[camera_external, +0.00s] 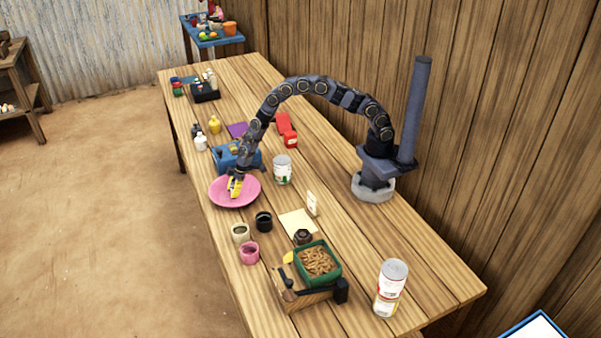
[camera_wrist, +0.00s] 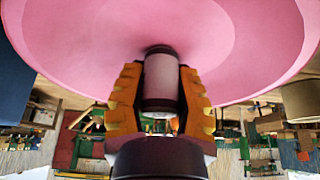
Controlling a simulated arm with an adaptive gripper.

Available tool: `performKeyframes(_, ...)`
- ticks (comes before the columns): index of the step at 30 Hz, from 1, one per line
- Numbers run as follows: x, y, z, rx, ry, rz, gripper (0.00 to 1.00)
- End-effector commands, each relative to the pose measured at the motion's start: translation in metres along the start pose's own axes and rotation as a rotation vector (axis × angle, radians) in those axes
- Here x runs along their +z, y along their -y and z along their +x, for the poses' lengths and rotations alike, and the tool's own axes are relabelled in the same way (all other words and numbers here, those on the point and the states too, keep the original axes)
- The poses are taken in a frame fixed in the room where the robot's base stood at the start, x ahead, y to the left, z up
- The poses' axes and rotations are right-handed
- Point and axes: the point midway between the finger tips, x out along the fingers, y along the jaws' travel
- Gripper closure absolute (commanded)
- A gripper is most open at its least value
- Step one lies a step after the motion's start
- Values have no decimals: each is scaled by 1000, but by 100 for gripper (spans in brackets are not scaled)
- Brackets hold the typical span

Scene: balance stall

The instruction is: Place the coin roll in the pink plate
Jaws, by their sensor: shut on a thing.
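The pink plate (camera_external: 220,197) lies on the wooden table near its left edge, and it fills the upper part of the wrist view (camera_wrist: 70,45). My gripper (camera_external: 236,186) is over the plate. In the wrist view my gripper (camera_wrist: 160,95) has its orange fingers shut on the coin roll (camera_wrist: 160,82), a small cylinder with a pale wrapper and dark end. The far end of the roll is close to the plate's surface; I cannot tell whether it touches. In the external view the roll is hidden by the fingers.
A blue scale-like box (camera_external: 228,160) stands just behind the plate. A white can (camera_external: 282,170) is to its right. A black cup (camera_external: 263,221), a cream cup (camera_external: 240,233) and a pink cup (camera_external: 249,253) stand in front. A green bin (camera_external: 335,270) is at the near end.

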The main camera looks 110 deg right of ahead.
Motion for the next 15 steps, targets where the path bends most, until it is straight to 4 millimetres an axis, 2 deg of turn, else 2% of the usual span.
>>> performKeyframes(5,0,0,2,0,-1,1,100)
performKeyframes(6,0,0,2,0,-1,1,67)
performKeyframes(7,0,0,2,0,-1,1,54)
performKeyframes(8,0,0,2,0,-1,1,47)
performKeyframes(15,0,0,2,0,-1,1,47)
